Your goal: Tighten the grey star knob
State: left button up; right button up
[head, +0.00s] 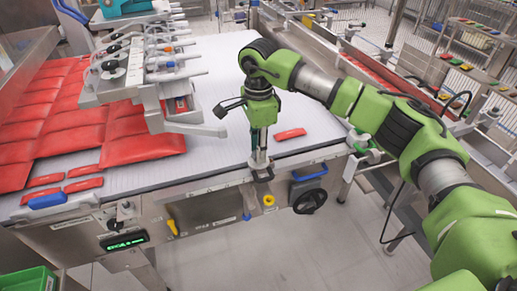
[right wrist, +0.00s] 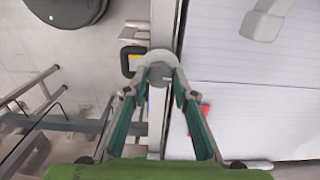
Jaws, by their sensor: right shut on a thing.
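The grey star knob (right wrist: 160,71) shows in the right wrist view, round and pale grey, at the conveyor's edge rail. My right gripper (right wrist: 161,80) has its two fingertips on either side of the knob and is shut on it. In the head view my right gripper (head: 260,161) points straight down at the conveyor's front edge, and the knob is mostly hidden between its fingers. My left gripper is in neither view.
The pale conveyor belt (head: 220,80) carries red packs (head: 140,146) at the left, under a vacuum picker head (head: 150,70). A small red piece (head: 290,134) lies right of my gripper. A black handwheel (head: 310,201) and yellow knob (head: 268,199) sit on the front panel.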

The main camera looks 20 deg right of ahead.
jog(key=shift+r, duration=0.1)
jog(key=o, duration=1.1)
notch_tip(320, 180, up, 12)
